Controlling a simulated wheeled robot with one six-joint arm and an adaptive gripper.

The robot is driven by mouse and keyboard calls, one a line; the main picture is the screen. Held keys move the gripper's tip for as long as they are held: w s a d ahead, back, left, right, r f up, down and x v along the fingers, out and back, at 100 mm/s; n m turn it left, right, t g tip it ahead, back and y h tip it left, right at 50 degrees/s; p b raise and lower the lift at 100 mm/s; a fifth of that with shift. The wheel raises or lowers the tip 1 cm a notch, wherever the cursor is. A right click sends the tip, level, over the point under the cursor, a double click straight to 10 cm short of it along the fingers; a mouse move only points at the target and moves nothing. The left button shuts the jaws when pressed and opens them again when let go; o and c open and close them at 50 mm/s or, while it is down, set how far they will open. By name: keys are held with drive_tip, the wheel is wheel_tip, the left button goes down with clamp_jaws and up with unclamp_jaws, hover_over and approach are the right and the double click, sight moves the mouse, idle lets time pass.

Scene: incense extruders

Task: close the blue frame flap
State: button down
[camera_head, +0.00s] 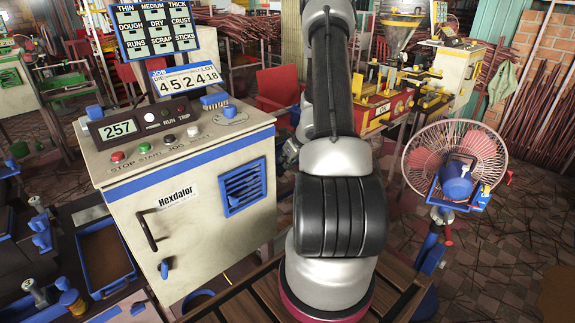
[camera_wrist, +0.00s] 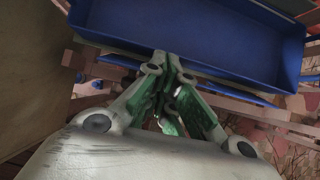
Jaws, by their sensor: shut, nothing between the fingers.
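A blue-framed louvred panel (camera_head: 246,187) is on the front of the cream cabinet, at its right side in the head view. Whether it is the flap, and whether it stands ajar, I cannot tell. In the wrist view a blue part with raised edges (camera_wrist: 190,35) fills the top; I cannot tell if it is the same panel. My gripper (camera_wrist: 168,65) is shut and empty, with green pads between pale fingers. Its tips are at the lower edge of the blue part; contact is unclear. In the head view my arm hides the fingertips.
The cream cabinet (camera_head: 130,220) has a dark handle and a top panel with buttons and a display. A fan (camera_head: 455,165) stands to the right of my arm. A red and yellow machine (camera_head: 385,105) is behind. A brown-floored blue tray (camera_head: 105,255) lies at left.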

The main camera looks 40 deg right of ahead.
drive_tip(key=shift+w+r, duration=0.15)
drive_tip(key=shift+w, duration=0.5)
idle(0.3)
wheel_tip(320, 180, up, 10)
drive_tip(key=shift+s+f, duration=0.25)
drive_tip(key=shift+s, duration=0.1)
idle(0.3)
